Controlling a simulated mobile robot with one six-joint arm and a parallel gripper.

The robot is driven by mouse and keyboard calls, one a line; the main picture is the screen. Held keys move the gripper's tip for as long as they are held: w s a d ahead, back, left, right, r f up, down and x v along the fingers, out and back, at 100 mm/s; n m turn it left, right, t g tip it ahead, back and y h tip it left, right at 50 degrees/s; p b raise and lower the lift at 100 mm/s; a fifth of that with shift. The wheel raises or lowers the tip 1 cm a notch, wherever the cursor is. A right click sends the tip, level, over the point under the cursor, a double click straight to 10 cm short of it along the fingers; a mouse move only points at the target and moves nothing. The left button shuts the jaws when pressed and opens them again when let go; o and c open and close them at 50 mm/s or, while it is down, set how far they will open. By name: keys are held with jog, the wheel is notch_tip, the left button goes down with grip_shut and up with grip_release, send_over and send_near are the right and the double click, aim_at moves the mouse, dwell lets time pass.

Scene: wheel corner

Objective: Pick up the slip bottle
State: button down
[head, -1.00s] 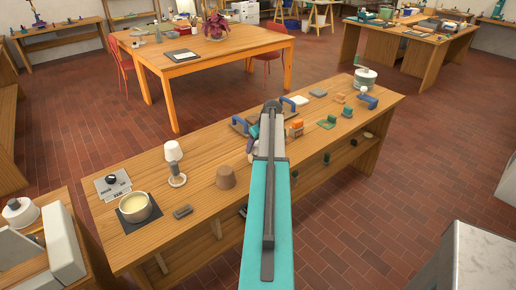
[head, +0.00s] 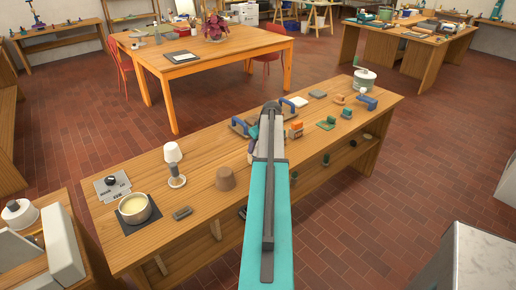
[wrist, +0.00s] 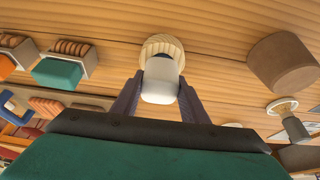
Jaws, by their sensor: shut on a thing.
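The slip bottle (wrist: 161,84), a pale white rounded body, sits between the two purple fingers of my gripper (wrist: 160,92) in the wrist view. The fingers are shut on it from both sides. A round, ribbed tan piece (wrist: 161,45) shows just beyond the bottle; I cannot tell whether it is part of it. Whether the bottle touches the wooden bench is unclear. In the head view my own arm hides the bottle and most of my gripper.
On the bench (head: 130,205) a brown cylinder (head: 225,178), a white lamp-like item (head: 173,155) and a pot (head: 134,208) stand left of my arm. Orange (head: 296,129) and green (head: 326,123) blocks stand right. The brown cylinder also shows close by in the wrist view (wrist: 283,62).

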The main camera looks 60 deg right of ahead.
jog(key=shift+r, duration=0.15)
jog(key=shift+r+b, duration=0.55)
jog(key=shift+r, duration=0.2)
jog(key=shift+s+d+r+b, duration=0.15)
jog(key=shift+r+b, duration=0.3)
jog(key=shift+r, duration=0.35)
jog(key=s+d+r+b, duration=0.1)
jog(key=s+d+b, duration=0.3)
jog(key=s, duration=1)
jog(key=shift+d+r, duration=0.3)
jog(key=shift+d, duration=0.95)
